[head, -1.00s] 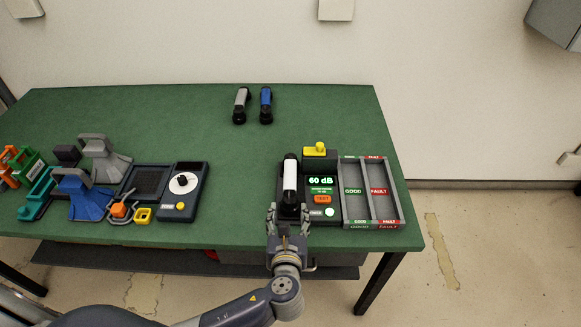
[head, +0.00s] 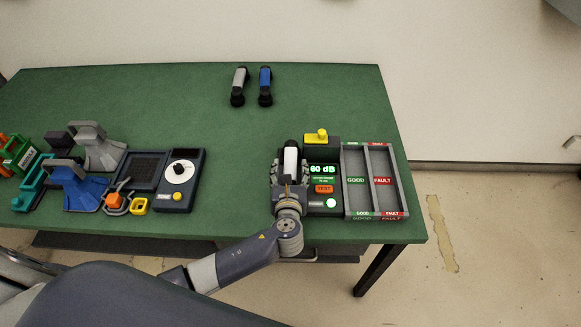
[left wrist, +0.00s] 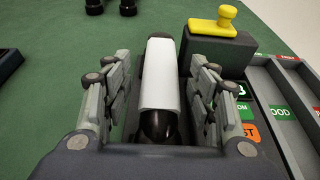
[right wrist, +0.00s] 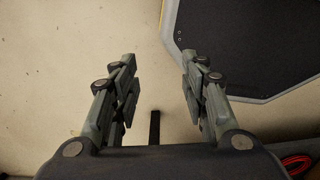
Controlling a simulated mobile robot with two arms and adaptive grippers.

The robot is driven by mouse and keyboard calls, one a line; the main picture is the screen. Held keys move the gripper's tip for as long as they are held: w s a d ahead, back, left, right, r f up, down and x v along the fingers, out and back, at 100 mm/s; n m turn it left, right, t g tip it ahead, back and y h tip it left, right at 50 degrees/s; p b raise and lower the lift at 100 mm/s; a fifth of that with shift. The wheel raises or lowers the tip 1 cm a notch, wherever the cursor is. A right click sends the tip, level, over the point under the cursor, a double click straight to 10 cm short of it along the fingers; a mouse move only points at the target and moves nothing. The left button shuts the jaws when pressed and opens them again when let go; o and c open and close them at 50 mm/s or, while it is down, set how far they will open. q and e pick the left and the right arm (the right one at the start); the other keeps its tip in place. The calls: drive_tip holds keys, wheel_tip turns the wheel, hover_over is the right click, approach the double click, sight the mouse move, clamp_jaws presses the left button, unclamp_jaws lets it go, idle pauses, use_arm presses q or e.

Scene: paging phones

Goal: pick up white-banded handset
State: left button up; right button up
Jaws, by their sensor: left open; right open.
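The white-banded handset (head: 290,159) lies on the dark tester at the right of the green table, with black ends and a white middle. It also shows in the left wrist view (left wrist: 162,75), lengthwise between the fingers. My left gripper (head: 290,165) is open, with one finger on each side of the handset. Gaps show between the fingers and the white band. My right gripper (right wrist: 157,75) is open and empty over the floor, away from the table.
A GOOD/FAULT tray (head: 348,205) stands at right. Grey-banded (head: 239,84) and blue-banded (head: 265,84) handsets lie at the back. A dial device (head: 181,180) and stands are left. The table's middle is clear.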

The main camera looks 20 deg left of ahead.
sight(291, 162)
use_arm(q)
drive_tip(key=x, duration=0.3)
drive_tip(key=shift+w+r, duration=0.1)
drive_tip(key=shift+w+f, duration=0.2)
drive_tip(key=shift+a, duration=0.1)
drive_tip(key=shift+c, duration=0.5)
drive_tip(key=shift+r, duration=0.1)
drive_tip(key=c, duration=0.4)
clamp_jaws()
use_arm(e)
drive_tip(key=shift+w+a+r, duration=0.3)
drive_tip(key=shift+w+a, duration=0.15)
drive_tip(key=shift+w, duration=0.05)
use_arm(q)
drive_tip(key=shift+r, duration=0.1)
use_arm(e)
drive_tip(key=shift+d, duration=0.15)
